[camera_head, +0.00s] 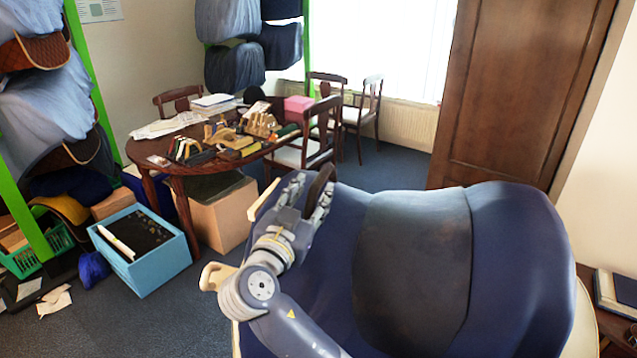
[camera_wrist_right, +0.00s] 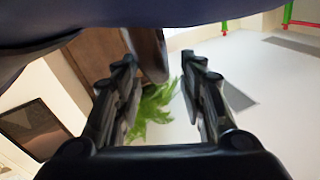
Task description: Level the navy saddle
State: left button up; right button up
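The navy saddle (camera_head: 335,270) is large and lies over a stand at the lower right in the head view, with a worn grey-blue panel (camera_head: 412,260) across its middle. My right gripper (camera_head: 310,197) is at its left end, near a dark brown curved part (camera_head: 323,180). In the right wrist view the gripper's fingers (camera_wrist_right: 160,85) are spread apart. A dark brown piece (camera_wrist_right: 152,55) hangs down between the fingertips, closer to the left finger; I see no grip on it. The saddle's dark blue underside (camera_wrist_right: 180,12) fills the top of that view. My left gripper is not in view.
Pale wooden pieces (camera_head: 263,201) stick out beside my right arm. A table (camera_head: 158,185) with tools, a cardboard box (camera_head: 222,208) and a blue crate (camera_head: 150,272) stand at the left. A wooden door (camera_head: 520,90) is behind the saddle.

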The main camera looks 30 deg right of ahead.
jog(key=v, duration=0.6)
dwell(0.4)
